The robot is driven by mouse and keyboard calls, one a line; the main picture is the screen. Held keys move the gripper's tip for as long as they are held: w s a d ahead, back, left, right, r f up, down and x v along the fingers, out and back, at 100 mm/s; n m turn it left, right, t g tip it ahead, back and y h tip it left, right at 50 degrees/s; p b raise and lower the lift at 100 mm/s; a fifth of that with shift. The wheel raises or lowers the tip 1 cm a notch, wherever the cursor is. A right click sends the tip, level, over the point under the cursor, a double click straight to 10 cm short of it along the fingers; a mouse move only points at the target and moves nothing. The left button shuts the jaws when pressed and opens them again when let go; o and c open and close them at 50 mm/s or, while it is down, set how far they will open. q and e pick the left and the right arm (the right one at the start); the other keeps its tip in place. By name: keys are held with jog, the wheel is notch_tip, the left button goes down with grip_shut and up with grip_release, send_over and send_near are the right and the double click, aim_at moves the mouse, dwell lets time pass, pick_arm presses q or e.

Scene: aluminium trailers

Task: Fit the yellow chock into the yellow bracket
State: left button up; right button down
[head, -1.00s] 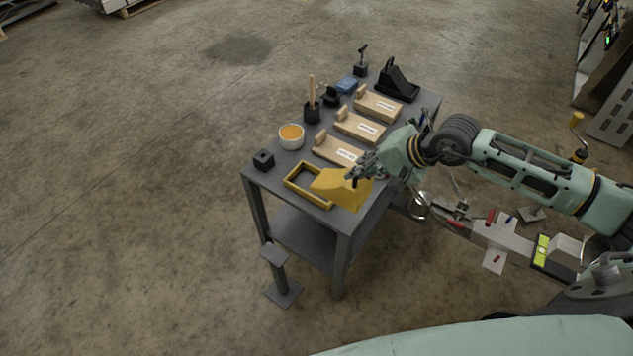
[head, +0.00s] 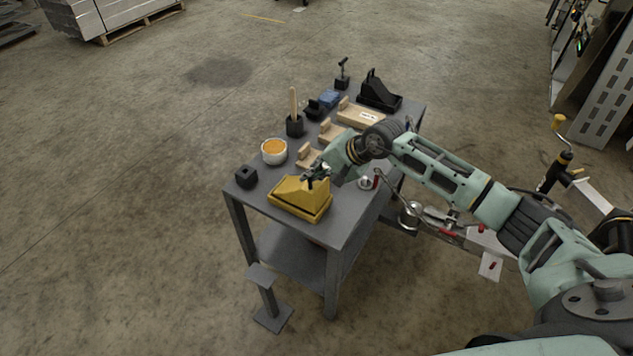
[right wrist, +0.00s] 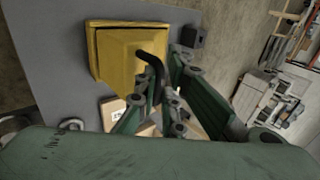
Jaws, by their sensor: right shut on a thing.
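The yellow chock (head: 301,190) is a wedge-shaped block at the near end of the grey table. It stands over the yellow bracket (head: 296,212), a low rectangular frame lying on the table top. The outlines line up closely, with a thin dark line between them; I cannot tell whether the chock sits fully down. My right gripper (head: 317,173) is shut on the chock's upper end. In the right wrist view the chock (right wrist: 119,62) lies inside the bracket's rim (right wrist: 93,48), and the fingers (right wrist: 157,80) partly hide its handle. My left gripper is not in view.
On the grey table (head: 345,222), a black block (head: 246,178) and a white bowl with orange contents (head: 274,151) stand left of and behind the bracket. Wooden chock holders (head: 333,131) and a black chock (head: 379,92) lie farther back. The near right corner is clear.

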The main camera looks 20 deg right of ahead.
aim_at(313, 185)
jog(key=f, duration=0.1)
jog(key=f+b, duration=0.1)
jog(key=shift+s+f, duration=0.2)
jog(key=shift+f, duration=0.15)
jog(key=shift+s+a+f, duration=0.1)
jog(key=shift+s+f, duration=0.05)
jog(key=c, duration=2.3)
grip_release()
jog(key=shift+f, duration=0.2)
jog(key=o, duration=0.4)
jog(key=shift+d+f, duration=0.1)
jog(key=shift+d, duration=0.1)
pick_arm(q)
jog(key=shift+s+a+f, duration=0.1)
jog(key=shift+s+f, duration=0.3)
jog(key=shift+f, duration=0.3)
pick_arm(e)
jog(key=shift+o, duration=0.2)
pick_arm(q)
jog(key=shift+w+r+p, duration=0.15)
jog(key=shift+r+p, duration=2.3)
pick_arm(e)
jog(key=v, duration=1.2)
jog(key=shift+w+r, duration=0.3)
jog(key=shift+r, duration=0.05)
